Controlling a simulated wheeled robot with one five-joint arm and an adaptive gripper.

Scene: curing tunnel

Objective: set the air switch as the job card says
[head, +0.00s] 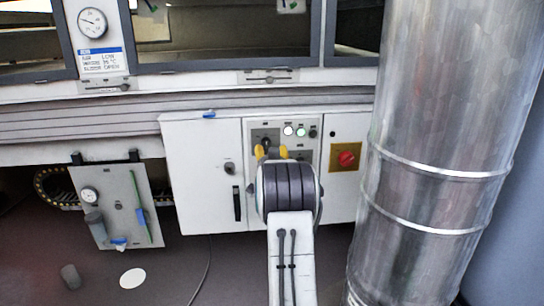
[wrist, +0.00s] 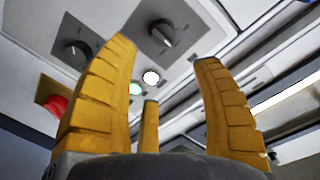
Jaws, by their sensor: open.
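A job card (head: 101,61) with a blue header and small printed lines hangs under a dial gauge at the upper left; its last line seems to end in OPEN, the rest is too blurred to read surely. The control panel (head: 318,151) is partly hidden behind my arm. In the wrist view two dark rotary knobs, one left (wrist: 77,52) and one in the middle (wrist: 160,33), sit on the panel. I cannot read which is the air switch. My gripper (head: 270,152) is in front of the panel. Its yellow fingers (wrist: 165,70) are spread, with nothing between them.
Lit white (head: 288,130) and green (head: 301,131) lamps show. A large metal duct (head: 440,130) blocks the right side. A tilted gauge board (head: 118,205) stands at left; the floor holds a small cylinder (head: 70,277).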

